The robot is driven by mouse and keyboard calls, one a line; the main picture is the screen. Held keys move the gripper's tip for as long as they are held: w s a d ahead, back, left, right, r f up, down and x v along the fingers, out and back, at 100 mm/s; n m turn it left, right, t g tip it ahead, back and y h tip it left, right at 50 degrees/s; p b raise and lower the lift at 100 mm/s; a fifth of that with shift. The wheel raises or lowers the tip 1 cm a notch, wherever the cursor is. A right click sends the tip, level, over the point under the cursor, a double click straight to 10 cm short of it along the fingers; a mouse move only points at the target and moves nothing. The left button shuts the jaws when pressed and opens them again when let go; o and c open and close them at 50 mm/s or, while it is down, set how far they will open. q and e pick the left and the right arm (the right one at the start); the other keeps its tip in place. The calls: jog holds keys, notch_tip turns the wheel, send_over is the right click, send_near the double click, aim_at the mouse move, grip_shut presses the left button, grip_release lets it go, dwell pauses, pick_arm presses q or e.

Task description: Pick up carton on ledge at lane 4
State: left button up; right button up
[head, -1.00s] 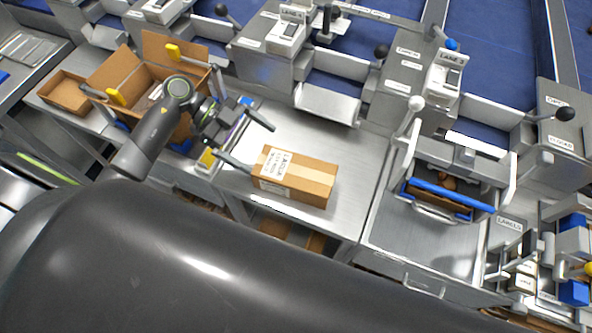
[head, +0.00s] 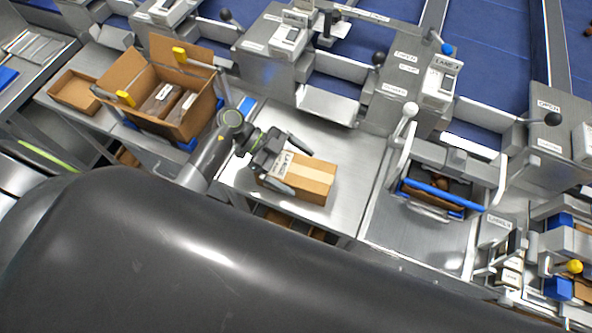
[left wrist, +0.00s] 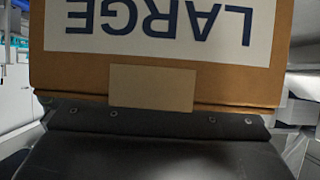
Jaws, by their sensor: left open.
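A closed brown carton (head: 316,180) with a tape strip and a white label lies on the steel ledge (head: 345,145). My left gripper (head: 298,172) is open, with one finger along the carton's far side and one along its near side, at its left end. I cannot tell whether the fingers touch it. In the left wrist view the carton (left wrist: 80,72) fills the picture close up, its label reading LARGE upside down. My right gripper is not in view.
An open box (head: 185,128) with dark packs inside and yellow clips stands left of the ledge, beside a shallow empty box (head: 75,103). A blue-handled bin (head: 440,193) is to the right. Lane posts with levers line the back. Ledge space around the carton is bare.

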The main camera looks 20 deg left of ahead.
pick_arm(q)
jog(key=shift+d+f, duration=0.15)
jog(key=shift+d, duration=0.1)
jog(key=shift+c, duration=0.4)
jog(key=c, duration=1.2)
jog(key=shift+c, duration=0.2)
